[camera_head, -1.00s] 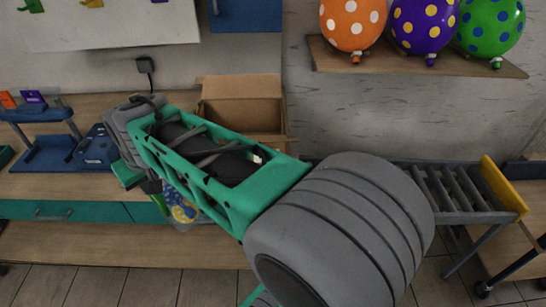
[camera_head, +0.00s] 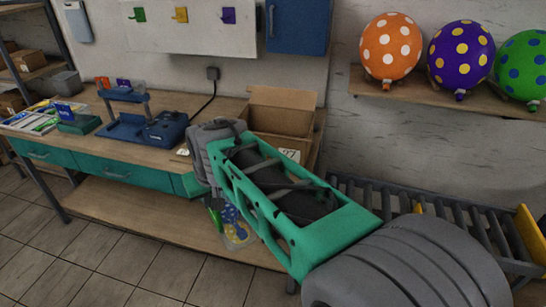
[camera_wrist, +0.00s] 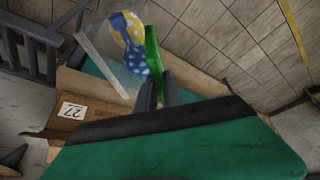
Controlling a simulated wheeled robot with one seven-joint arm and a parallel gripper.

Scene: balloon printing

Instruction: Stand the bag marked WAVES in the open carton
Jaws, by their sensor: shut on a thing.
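A clear bag (camera_head: 238,232) with blue and yellow dotted contents hangs low in front of the bench in the head view. It also shows in the wrist view (camera_wrist: 118,45), below a bright green strip at its top. No WAVES marking is readable. My gripper (camera_wrist: 158,88) is shut on the bag's green top; in the head view my own arm mostly hides it. The open carton (camera_head: 278,118) stands on the bench with its back flap up, just behind my arm. Its side with the 27 label shows in the wrist view (camera_wrist: 95,115). The bag is outside the carton.
A blue press-like device (camera_head: 150,128) stands left on the bench (camera_head: 75,142). A roller conveyor (camera_head: 450,215) runs along the right. Dotted balloons sit on a wall shelf (camera_head: 430,97). Open tiled floor (camera_head: 100,260) lies in front of the bench.

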